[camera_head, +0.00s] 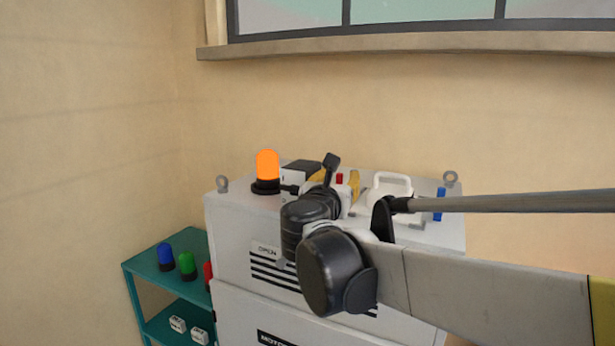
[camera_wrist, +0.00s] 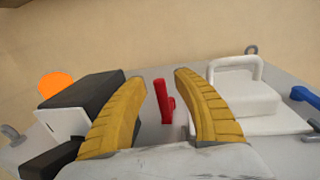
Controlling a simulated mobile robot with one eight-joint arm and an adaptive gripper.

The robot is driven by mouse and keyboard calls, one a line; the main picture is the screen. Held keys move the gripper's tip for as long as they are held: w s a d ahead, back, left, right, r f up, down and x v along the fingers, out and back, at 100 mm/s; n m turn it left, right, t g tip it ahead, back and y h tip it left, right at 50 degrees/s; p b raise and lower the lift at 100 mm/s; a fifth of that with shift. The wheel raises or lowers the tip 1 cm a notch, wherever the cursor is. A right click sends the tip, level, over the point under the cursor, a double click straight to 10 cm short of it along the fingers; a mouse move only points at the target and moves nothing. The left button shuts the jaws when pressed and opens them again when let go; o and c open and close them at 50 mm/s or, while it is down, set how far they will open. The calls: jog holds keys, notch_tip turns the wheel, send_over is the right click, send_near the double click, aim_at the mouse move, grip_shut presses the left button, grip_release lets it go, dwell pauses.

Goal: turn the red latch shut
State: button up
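The red latch (camera_wrist: 163,101) stands up from the top of the grey machine, between my two yellow fingers in the wrist view. A small part of the red latch (camera_head: 339,179) also shows in the head view, beside my yellow fingers. My gripper (camera_wrist: 160,80) is open, with a clear gap on both sides of the latch. In the head view my gripper (camera_head: 338,184) is over the machine top, partly hidden by my wrist. Whether a finger touches the latch cannot be seen; the wrist view shows gaps.
A black and white block (camera_wrist: 88,102) is left of my fingers, and a white handled cover (camera_wrist: 240,95) is right. A blue lever (camera_wrist: 305,96) lies farther right. An orange beacon (camera_head: 267,168) and a teal shelf (camera_head: 150,262) with colored caps stand left.

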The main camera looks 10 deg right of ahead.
jog(key=shift+c, duration=0.4)
grip_shut()
jog(key=shift+s+d+n+y, duration=0.1)
jog(key=shift+d+n+y, duration=0.05)
jog(key=shift+n+y, duration=0.2)
jog(key=n+y, duration=0.1)
jog(key=d+n+t+y, duration=0.1)
jog(key=y, duration=0.1)
jog(key=n+y, duration=0.1)
jog(key=y, duration=0.1)
jog(key=shift+s+d+t+b, duration=0.3)
jog(key=shift+s+d+t, duration=0.05)
jog(key=shift+t, duration=0.05)
jog(key=n+y, duration=0.2)
jog(key=d+n+y+b, duration=0.1)
jog(key=y, duration=0.2)
jog(key=shift+d+n+y, duration=0.1)
jog(key=shift+n+y, duration=0.25)
jog(key=shift+d+n+g+y+b, duration=0.15)
jog(key=shift+n+g+y+b, duration=0.2)
jog(key=shift+n+y, duration=0.5)
jog(key=shift+y, duration=0.35)
